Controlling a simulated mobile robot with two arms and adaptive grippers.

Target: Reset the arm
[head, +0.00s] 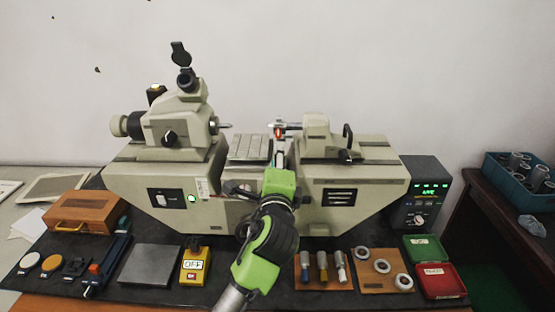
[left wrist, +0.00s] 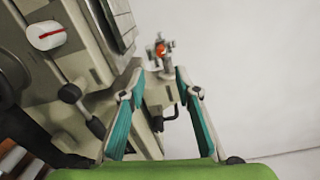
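My left arm reaches up from the bottom middle in the head view, and its green wrist (head: 279,183) is in front of the measuring machine (head: 355,178). My left gripper (left wrist: 160,94) is open in the left wrist view, with its teal fingers apart and nothing held between them. A small part with an orange-red spot (left wrist: 161,48) shows beyond the fingertips. In the head view the fingers are small and partly hidden near the machine's middle. Three metal rings (head: 381,266) sit on a brown board at the lower right. My right gripper is not in view.
A yellow box marked OFF (head: 195,265), a grey plate (head: 150,265) and a wooden case (head: 87,211) lie on the dark mat to the left. Green (head: 424,247) and red (head: 441,281) trays are at right. A blue bin (head: 520,184) holds several cylinders.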

